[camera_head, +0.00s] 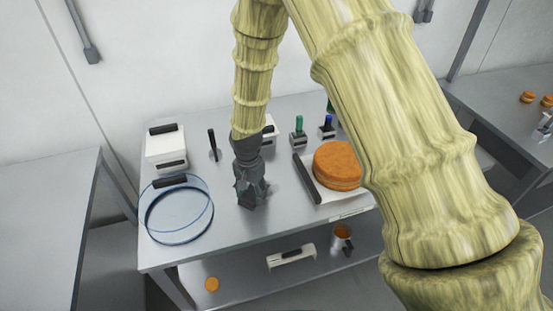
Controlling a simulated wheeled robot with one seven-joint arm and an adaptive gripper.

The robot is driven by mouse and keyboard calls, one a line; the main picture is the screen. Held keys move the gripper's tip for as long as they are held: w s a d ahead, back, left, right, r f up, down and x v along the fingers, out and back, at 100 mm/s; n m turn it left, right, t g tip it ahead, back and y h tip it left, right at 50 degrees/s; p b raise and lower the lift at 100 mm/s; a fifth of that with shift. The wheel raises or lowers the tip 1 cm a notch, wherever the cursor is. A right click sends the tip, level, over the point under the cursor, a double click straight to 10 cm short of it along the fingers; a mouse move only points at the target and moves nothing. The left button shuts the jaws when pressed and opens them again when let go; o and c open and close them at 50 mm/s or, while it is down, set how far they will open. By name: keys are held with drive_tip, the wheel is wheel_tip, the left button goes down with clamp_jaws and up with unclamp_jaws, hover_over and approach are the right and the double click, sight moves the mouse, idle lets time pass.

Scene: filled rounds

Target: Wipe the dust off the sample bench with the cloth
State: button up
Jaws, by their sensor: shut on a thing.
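My gripper (252,198) points down at the middle of the sample bench (226,228), low over its grey top. It is shut on a small dark grey thing, which I take to be the cloth; its outline is hard to tell from the fingers. I cannot tell whether it touches the bench top. No dust can be made out on the bench at this size.
A clear round dish with a blue rim (180,241) and a white box (165,147) stand left. An orange round block (337,166) on a white board, a dark bar (306,178), and green-topped (298,130) and blue-topped (327,126) items stand right and behind. The front middle is clear.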

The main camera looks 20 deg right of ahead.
drive_tip(key=shift+a+r+p, duration=0.15)
drive_tip(key=shift+r+p, duration=1.1)
drive_tip(key=shift+r, duration=0.85)
drive_tip(key=shift+a+r+p, duration=0.1)
drive_tip(key=shift+r+p, duration=1.15)
drive_tip(key=shift+r, duration=0.85)
